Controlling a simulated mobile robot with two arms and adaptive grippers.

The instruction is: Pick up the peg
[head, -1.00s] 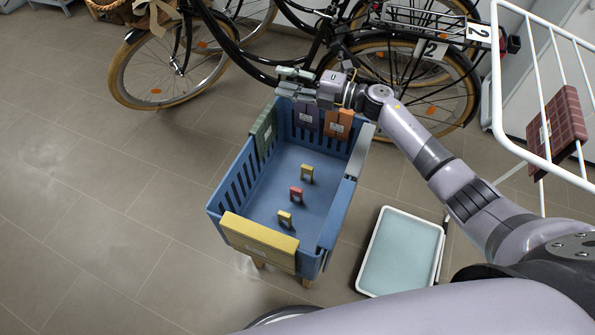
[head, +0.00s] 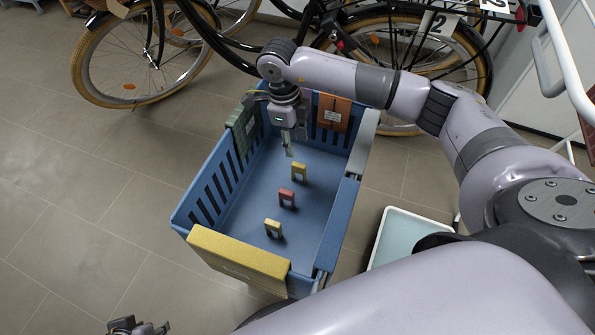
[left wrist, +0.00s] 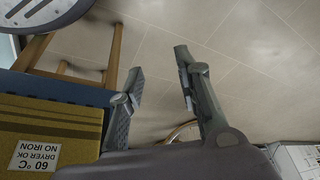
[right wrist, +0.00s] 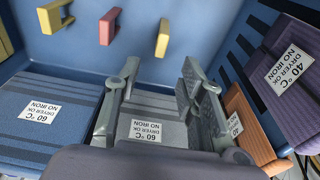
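Three small pegs stand in the blue basket (head: 318,205) in the head view: a yellow peg (head: 299,171) farthest back, a red peg (head: 287,198) in the middle and a yellow peg (head: 273,228) nearest the front. The right wrist view also shows a yellow peg (right wrist: 57,16), the red peg (right wrist: 108,27) and another yellow peg (right wrist: 162,38). My right gripper (head: 289,149) points down inside the back of the basket, behind the far yellow peg and apart from it. Its fingers are spread and empty. My left gripper (left wrist: 160,65) is open and empty, outside the basket.
Folded cloths hang on the basket's rim: green (head: 242,125), orange (head: 332,112), yellow (head: 238,258) and grey (head: 363,140). Bicycles (head: 400,60) stand behind. A pale tray (head: 402,232) lies at the right, and a white rack (head: 560,60) stands beyond it. Floor at left is clear.

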